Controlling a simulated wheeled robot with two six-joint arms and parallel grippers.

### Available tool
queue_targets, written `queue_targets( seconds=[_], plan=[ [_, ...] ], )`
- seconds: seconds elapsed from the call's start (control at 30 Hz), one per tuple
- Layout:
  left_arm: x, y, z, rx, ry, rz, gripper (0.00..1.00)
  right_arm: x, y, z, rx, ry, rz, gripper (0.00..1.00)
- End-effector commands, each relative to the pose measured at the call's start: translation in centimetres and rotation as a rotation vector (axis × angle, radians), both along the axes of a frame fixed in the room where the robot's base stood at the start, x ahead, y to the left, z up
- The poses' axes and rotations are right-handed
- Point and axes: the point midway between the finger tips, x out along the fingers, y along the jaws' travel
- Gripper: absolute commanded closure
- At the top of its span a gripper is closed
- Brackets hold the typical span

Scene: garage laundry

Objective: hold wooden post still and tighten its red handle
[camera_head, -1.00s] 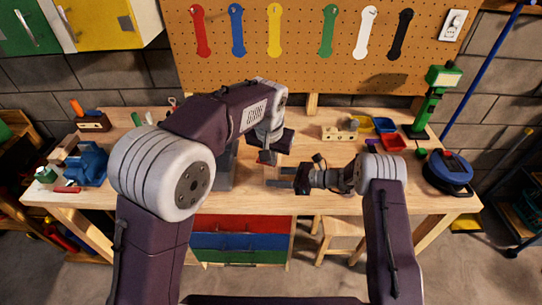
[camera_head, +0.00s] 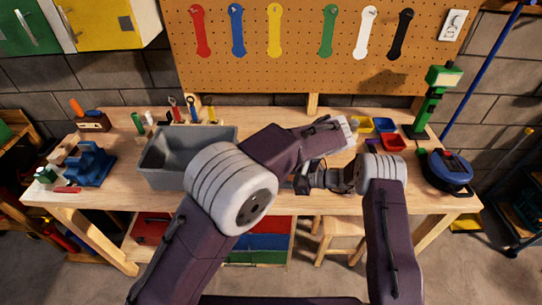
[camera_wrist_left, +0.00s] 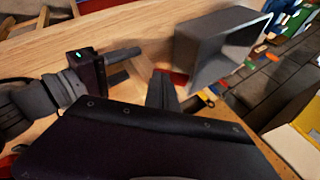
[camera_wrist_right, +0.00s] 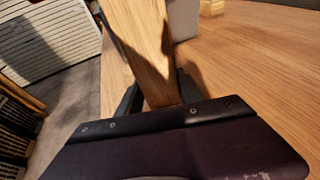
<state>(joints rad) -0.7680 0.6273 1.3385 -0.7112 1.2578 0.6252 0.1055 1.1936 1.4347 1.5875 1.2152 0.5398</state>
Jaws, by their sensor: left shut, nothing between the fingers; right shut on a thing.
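The wooden post (camera_wrist_right: 150,55) stands between the two dark fingers of my right gripper (camera_wrist_right: 157,88) in the right wrist view, and the gripper is shut on it. My left gripper (camera_wrist_left: 162,90) is shut and empty in the left wrist view. A pale wooden piece and a small red patch show just past its fingertips; I cannot tell whether these are the post and its red handle. My right gripper (camera_wrist_left: 110,58) also shows there, at the left. In the head view my left forearm hides the post, the handle and the left gripper.
A grey bin (camera_head: 165,158) stands on the workbench (camera_head: 130,200), left of my arms, with upright tools behind it. A blue vise-like tool (camera_head: 90,163) is farther left. Small coloured trays (camera_head: 393,142), a green lamp (camera_head: 433,95) and a blue reel (camera_head: 446,172) are at the right.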

Motion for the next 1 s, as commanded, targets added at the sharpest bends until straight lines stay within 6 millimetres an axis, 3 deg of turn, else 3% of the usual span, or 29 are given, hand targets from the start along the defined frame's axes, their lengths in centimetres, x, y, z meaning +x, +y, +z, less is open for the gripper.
queue_targets(
  seconds=[0.13,1.0],
  plan=[
    [-0.1,-0.3,-0.5,0.083,-0.028,-0.001,1.0,0.0,0.0,0.0,0.001,0.0,0.0,0.79],
    [-0.1,-0.2,-3.9,0.079,-0.025,0.0,1.0,0.0,0.0,0.0,0.001,0.0,0.0,0.79]
  ],
)
